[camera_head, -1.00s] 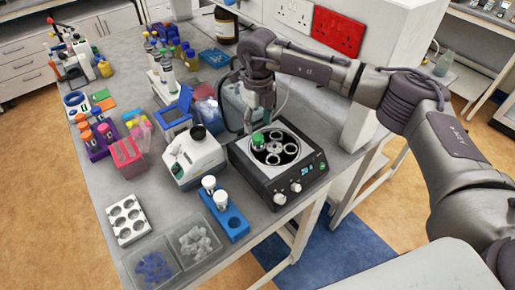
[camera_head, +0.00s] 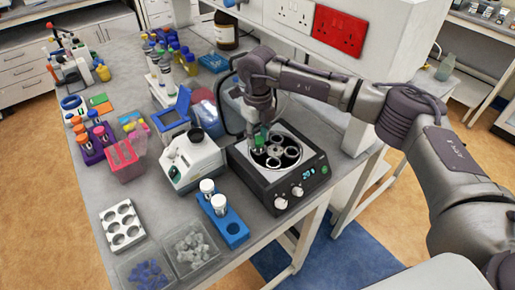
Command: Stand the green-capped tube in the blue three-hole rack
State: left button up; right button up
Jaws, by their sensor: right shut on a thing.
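The green-capped tube (camera_head: 257,142) stands in a hole of the round plate of the black-and-grey device (camera_head: 262,192), with only its upper part showing. My right gripper (camera_head: 261,132) comes down over the cap and is shut on the tube; its fingers hide part of the cap. The blue three-hole rack (camera_head: 236,229) stands on the bench left of the device's front. Two white-capped tubes (camera_head: 207,187) (camera_head: 219,203) fill its two far holes, and the near hole is empty. My left gripper is not in view.
A white-grey instrument (camera_head: 194,160) stands left of the device. A white rack with round holes (camera_head: 122,226) and clear trays of blue (camera_head: 147,276) and pale caps (camera_head: 193,245) are at the front left. The bench edge runs close to the blue rack and the device.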

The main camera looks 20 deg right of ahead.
jog(key=shift+r, duration=0.1)
jog(key=shift+r+p, duration=1.9)
jog(key=shift+r, duration=1.75)
jog(key=shift+r, duration=0.1)
notch_tip(320, 180, up, 4)
jog(key=shift+p, duration=0.9)
jog(key=shift+s, duration=0.1)
jog(key=s+a+b, duration=0.1)
jog(key=s+a, duration=0.5)
jog(key=s, duration=0.3)
jog(key=s+a+b, duration=0.2)
jog(key=s+a, duration=0.4)
jog(key=s, duration=0.4)
jog(key=shift+b, duration=0.3)
jog(key=shift+a, duration=0.1)
